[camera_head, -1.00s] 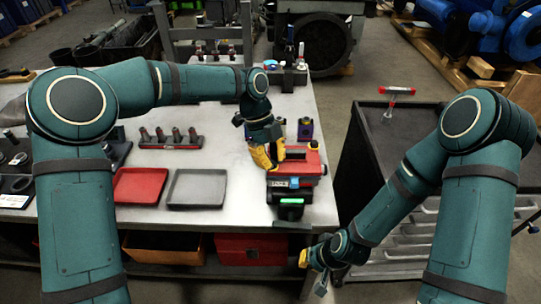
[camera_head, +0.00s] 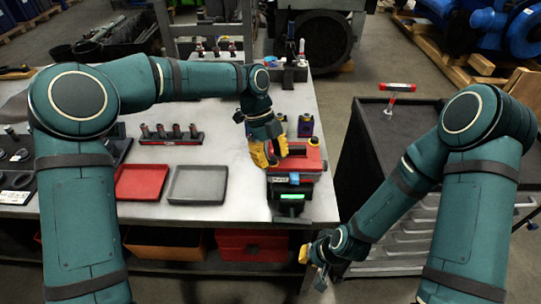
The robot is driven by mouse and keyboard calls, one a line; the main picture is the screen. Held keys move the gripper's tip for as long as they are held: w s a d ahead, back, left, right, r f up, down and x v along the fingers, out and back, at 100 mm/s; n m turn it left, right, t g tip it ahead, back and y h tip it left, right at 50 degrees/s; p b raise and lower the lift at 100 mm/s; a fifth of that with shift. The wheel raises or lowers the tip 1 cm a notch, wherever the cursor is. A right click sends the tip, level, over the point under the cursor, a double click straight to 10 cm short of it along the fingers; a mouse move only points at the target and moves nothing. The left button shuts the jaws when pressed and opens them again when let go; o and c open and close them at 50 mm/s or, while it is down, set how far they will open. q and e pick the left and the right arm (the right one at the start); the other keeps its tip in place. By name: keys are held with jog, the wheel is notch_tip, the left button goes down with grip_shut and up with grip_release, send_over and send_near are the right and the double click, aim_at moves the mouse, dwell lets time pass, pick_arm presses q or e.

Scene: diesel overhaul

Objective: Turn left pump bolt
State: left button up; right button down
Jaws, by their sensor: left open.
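A red and black device (camera_head: 312,160) with a green lit panel stands near the right front edge of the white table; it may be the pump. My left gripper (camera_head: 264,158), with yellow fingers, points down over its left side. Its fingers are open, and whether they touch the device is unclear. I cannot make out the left pump bolt at this size. My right gripper (camera_head: 312,266) hangs low in front of the table, near the dark cart, away from the device. Its fingers are too small to read.
A red tray (camera_head: 142,182) and a grey tray (camera_head: 198,185) lie left of the device. A holder with several sockets (camera_head: 171,137) stands behind them. A red-handled tool (camera_head: 397,88) stands on the dark cart (camera_head: 365,150) at right. Small bottles (camera_head: 305,125) stand behind the device.

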pick_arm(q)
jog(key=shift+w+d+r, duration=0.1)
jog(key=shift+w+r, duration=0.05)
jog(key=shift+r, duration=0.05)
jog(key=v, duration=0.7)
jog(key=shift+r, duration=0.35)
jog(key=shift+a, duration=0.2)
